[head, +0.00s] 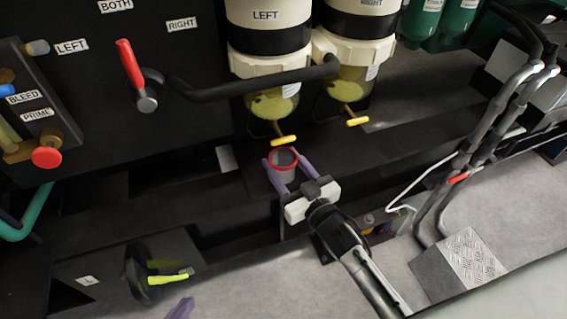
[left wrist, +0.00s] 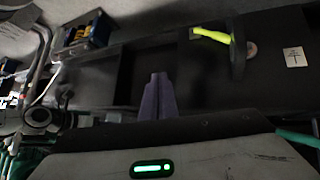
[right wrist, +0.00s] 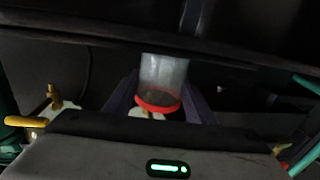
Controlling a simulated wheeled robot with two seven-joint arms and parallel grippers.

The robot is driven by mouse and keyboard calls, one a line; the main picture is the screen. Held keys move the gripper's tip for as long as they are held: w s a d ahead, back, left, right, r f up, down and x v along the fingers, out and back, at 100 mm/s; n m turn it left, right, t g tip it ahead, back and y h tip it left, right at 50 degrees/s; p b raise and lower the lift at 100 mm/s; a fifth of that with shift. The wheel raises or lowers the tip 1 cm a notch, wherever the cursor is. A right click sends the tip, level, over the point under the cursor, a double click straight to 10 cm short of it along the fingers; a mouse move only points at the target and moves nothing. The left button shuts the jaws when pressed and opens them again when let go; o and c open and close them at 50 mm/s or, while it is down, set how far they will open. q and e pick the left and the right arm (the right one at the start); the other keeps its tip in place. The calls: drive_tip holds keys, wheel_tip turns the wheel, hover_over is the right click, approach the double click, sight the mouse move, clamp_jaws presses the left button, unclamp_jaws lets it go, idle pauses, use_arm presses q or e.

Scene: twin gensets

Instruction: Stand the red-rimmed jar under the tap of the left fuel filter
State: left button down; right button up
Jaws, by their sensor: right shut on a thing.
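The red-rimmed jar (head: 284,168) is clear and held between the purple fingers of my right gripper (head: 287,172). In the head view its open rim lies just below the yellow tap (head: 284,140) of the left fuel filter (head: 270,100). I cannot tell whether it touches the black ledge beneath. In the right wrist view the jar (right wrist: 163,75) sits between the fingers, red rim toward the camera. My left gripper (left wrist: 158,96) is empty, its purple fingers together in the left wrist view; only a fingertip (head: 180,309) shows at the head view's bottom edge.
The right fuel filter (head: 352,85) with its own yellow tap (head: 357,121) stands beside the left one. A black hose (head: 250,88) crosses in front of the left filter. A yellow-green handle (head: 170,278) is at lower left. Grey pipes (head: 480,135) rise at right.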

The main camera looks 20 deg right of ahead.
drive_tip(key=shift+f, duration=0.2)
drive_tip(key=o, duration=1.1)
drive_tip(key=shift+o, duration=0.2)
drive_tip(key=shift+r, duration=0.15)
drive_tip(key=shift+s+r, duration=0.1)
drive_tip(key=shift+s, duration=0.05)
use_arm(q)
drive_tip(key=r+p, duration=0.1)
drive_tip(key=s+a+t+p, duration=0.1)
drive_tip(key=shift+a+r+n+y+p, duration=0.25)
drive_tip(key=shift+r+n+y+p, duration=0.05)
drive_tip(key=shift+r, duration=0.1)
use_arm(e)
drive_tip(key=s+d, duration=0.2)
drive_tip(key=s, duration=0.9)
drive_tip(key=shift+s+d, duration=0.2)
drive_tip(key=shift+s, duration=0.1)
